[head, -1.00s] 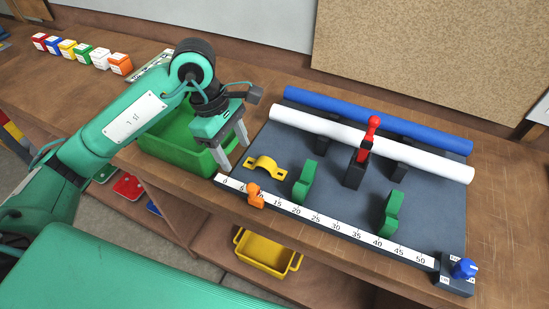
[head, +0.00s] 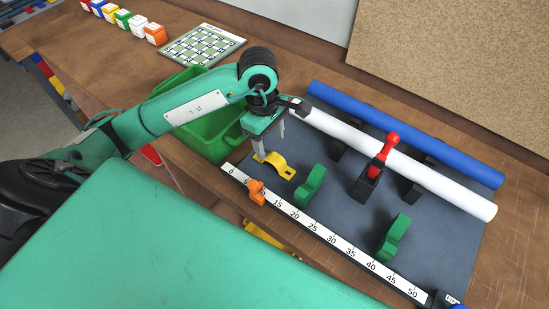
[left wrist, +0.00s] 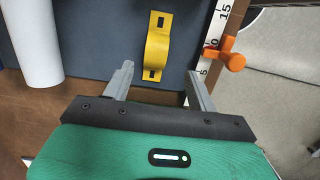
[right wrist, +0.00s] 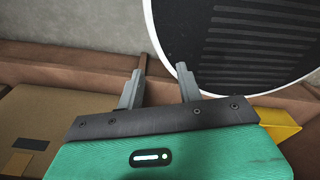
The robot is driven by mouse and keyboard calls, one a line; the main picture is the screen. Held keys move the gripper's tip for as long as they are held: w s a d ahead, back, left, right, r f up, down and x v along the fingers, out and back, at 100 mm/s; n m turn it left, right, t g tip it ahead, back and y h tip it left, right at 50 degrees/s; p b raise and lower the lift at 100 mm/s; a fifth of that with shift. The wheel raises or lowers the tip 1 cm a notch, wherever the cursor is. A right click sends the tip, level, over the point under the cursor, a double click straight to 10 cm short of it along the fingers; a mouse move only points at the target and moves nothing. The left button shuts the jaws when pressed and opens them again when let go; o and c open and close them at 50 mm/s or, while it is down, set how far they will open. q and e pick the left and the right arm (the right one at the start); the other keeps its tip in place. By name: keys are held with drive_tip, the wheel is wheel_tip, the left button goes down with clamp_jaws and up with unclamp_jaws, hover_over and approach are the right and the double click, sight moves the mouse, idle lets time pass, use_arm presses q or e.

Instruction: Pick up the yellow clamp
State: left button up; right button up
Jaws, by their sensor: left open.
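The yellow clamp (head: 280,166) is an arched strap with flat, holed ends, lying on the dark grey board (head: 330,222) near its left end. My left gripper (head: 268,147) is open and empty, just above and beside the clamp's left end in the head view. No contact shows. My right gripper (right wrist: 160,82) shows only in the right wrist view, with its fingers apart and nothing between them.
A ruler (head: 323,237) with an orange slider (head: 257,191) edges the board. A green bin (head: 213,141) is at left. A round dark plate (right wrist: 235,40) is near my right gripper.

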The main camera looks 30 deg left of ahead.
sight(274, 158)
use_arm(q)
drive_tip(key=shift+f, duration=0.55)
drive_tip(key=shift+d+f+p, duration=0.1)
drive_tip(key=shift+f+p, duration=0.05)
drive_tip(key=shift+p, duration=0.2)
drive_tip(key=shift+f+p, duration=0.3)
drive_tip(key=shift+p, duration=0.05)
drive_tip(key=f, duration=0.1)
drive_tip(key=f+p, duration=0.2)
drive_tip(key=shift+w+d+f, duration=0.1)
drive_tip(key=shift+w+d, duration=0.1)
drive_tip(key=shift+w, duration=0.05)
drive_tip(key=shift+f, duration=0.5)
drive_tip(key=shift+c, duration=1.1)
drive_tip(key=c, duration=1)
use_arm(e)
drive_tip(key=r, duration=0.2)
drive_tip(key=w+r, duration=0.1)
drive_tip(key=shift+d+r, duration=0.3)
drive_tip(key=shift+r, duration=0.05)
